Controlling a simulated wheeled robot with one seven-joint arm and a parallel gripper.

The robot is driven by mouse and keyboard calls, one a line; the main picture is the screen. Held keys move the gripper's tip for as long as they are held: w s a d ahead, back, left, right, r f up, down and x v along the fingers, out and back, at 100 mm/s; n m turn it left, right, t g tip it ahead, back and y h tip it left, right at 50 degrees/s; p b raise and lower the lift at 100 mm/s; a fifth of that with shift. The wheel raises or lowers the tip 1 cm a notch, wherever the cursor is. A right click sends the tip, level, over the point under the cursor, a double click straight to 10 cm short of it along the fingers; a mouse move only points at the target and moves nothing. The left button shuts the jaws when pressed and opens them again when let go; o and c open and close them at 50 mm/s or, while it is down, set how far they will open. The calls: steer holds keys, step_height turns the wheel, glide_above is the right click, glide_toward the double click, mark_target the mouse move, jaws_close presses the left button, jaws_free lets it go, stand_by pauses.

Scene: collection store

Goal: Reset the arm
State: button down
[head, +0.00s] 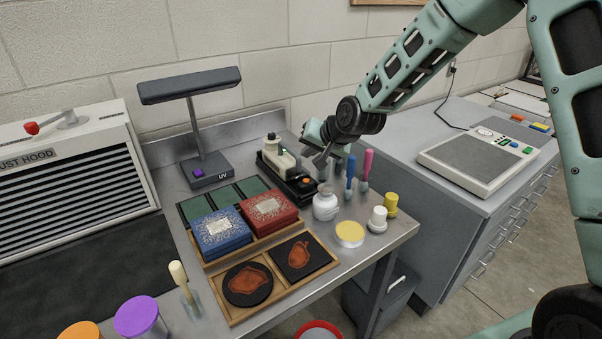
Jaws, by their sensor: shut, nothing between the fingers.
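My arm reaches in from the upper right of the head view. My gripper (321,160) is at its end, above the back right part of the steel bench (375,238). It is shut and holds nothing. It is just to the right of a small black and cream device (287,170), close to several upright brush-like tools. Whether it touches any of them cannot be told from this view.
Blue (368,160) and pink tools, a white jar (325,204) and small lidded pots stand below my gripper. A UV lamp (210,170), blue and red boxes (220,233) and a wooden tray (236,316) are left. A grey cabinet (420,200) stands right.

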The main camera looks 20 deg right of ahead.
steer(key=s+a+r+n+g, duration=0.25)
steer(key=s+a, duration=0.25)
steer(key=s, duration=0.5)
steer(key=s+a+r+n+g, duration=0.15)
steer(key=s+a+n, duration=0.3)
steer(key=s, duration=0.45)
steer(key=s+d+n+g+h, duration=0.1)
steer(key=s+n+g, duration=0.1)
steer(key=s, duration=0.9)
steer(key=s+d+r+n+g+h, duration=0.1)
steer(key=s+d+n+g+h, duration=0.1)
steer(key=s, duration=0.9)
steer(key=shift+s+r+n, duration=0.15)
steer(key=shift+s+n, duration=0.05)
steer(key=shift+n, duration=0.3)
